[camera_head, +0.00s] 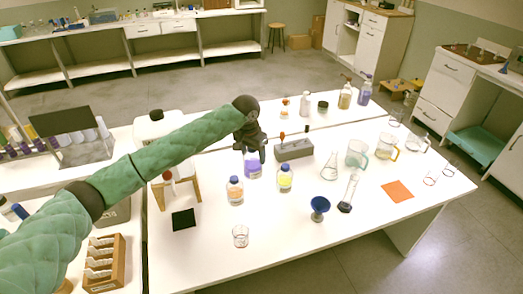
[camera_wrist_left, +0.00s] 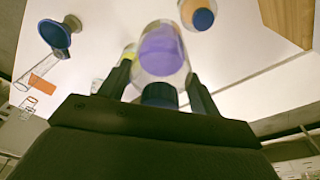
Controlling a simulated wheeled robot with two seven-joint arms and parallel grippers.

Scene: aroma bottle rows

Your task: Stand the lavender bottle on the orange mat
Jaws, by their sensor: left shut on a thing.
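The lavender bottle (camera_head: 253,167), a clear bottle with purple liquid, hangs below my left gripper (camera_head: 250,150) near the middle of the table. In the left wrist view the bottle (camera_wrist_left: 160,55) sits between the two fingers (camera_wrist_left: 160,92), its dark cap toward the palm. The left gripper is shut on it. I cannot tell whether its base touches the table. The orange mat (camera_head: 398,191) lies bare on the right side of the table; the mat also shows in the left wrist view (camera_wrist_left: 44,66). My right gripper is not in view.
A yellow-liquid bottle (camera_head: 285,177) and an orange-liquid bottle (camera_head: 235,190) stand close by. A blue funnel (camera_head: 320,206), a cylinder (camera_head: 349,192), a flask (camera_head: 330,166) and beakers (camera_head: 357,153) stand between the held bottle and the mat. A grey block (camera_head: 294,149) is behind.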

